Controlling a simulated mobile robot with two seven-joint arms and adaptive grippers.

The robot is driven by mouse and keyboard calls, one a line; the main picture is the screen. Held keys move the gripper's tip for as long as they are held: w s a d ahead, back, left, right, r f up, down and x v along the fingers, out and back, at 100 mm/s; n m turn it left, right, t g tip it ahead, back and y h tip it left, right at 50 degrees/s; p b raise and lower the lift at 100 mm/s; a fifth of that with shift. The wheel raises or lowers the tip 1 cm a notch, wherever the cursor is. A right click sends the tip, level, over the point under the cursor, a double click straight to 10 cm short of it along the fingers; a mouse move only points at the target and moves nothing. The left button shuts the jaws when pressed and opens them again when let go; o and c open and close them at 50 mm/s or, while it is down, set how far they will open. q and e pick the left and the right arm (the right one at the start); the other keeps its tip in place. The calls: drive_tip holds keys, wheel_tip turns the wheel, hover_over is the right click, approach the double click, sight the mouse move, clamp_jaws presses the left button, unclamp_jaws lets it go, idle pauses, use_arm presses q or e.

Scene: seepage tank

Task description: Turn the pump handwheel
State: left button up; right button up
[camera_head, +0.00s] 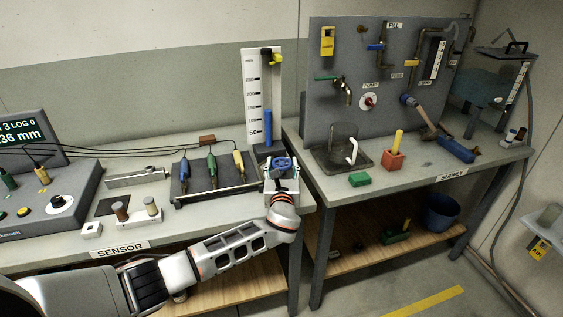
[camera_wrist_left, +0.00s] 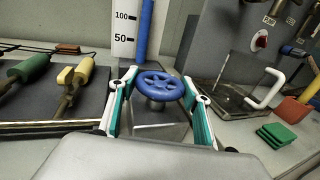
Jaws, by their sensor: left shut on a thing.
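The blue spoked handwheel (camera_head: 283,162) sits level on a short metal stem on a grey block at the foot of the blue column and white scale. In the left wrist view the handwheel (camera_wrist_left: 160,86) lies between my two fingers. My left gripper (camera_head: 282,172) is at the right end of the sensor bench, shut on the handwheel, one finger at each side of its rim. In the left wrist view the left gripper's fingers (camera_wrist_left: 158,100) show white and teal. My right gripper is not in view.
Left of the wheel, a dark rack (camera_head: 212,172) holds several coloured probes. The white scale (camera_head: 262,95) stands just behind.

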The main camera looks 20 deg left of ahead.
sight(282, 162)
use_arm(q)
drive_tip(key=n+g+y+b, duration=0.1)
drive_tip(key=y, duration=0.1)
drive_tip(key=n+y+b, duration=0.1)
drive_tip(key=y, duration=0.1)
drive_tip(key=shift+d+f+n+g, duration=0.1)
drive_tip(key=shift+f+n+g, duration=0.2)
drive_tip(key=shift+n+g, duration=0.1)
drive_tip(key=shift+r+n+g+y+b, duration=0.2)
drive_tip(key=shift+n+g+y+b, duration=0.35)
drive_tip(key=shift+y, duration=0.25)
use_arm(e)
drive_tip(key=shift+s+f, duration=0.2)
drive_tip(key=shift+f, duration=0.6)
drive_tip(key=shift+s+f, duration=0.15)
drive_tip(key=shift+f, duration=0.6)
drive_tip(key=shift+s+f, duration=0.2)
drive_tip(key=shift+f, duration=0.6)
use_arm(q)
drive_tip(key=shift+r, duration=0.1)
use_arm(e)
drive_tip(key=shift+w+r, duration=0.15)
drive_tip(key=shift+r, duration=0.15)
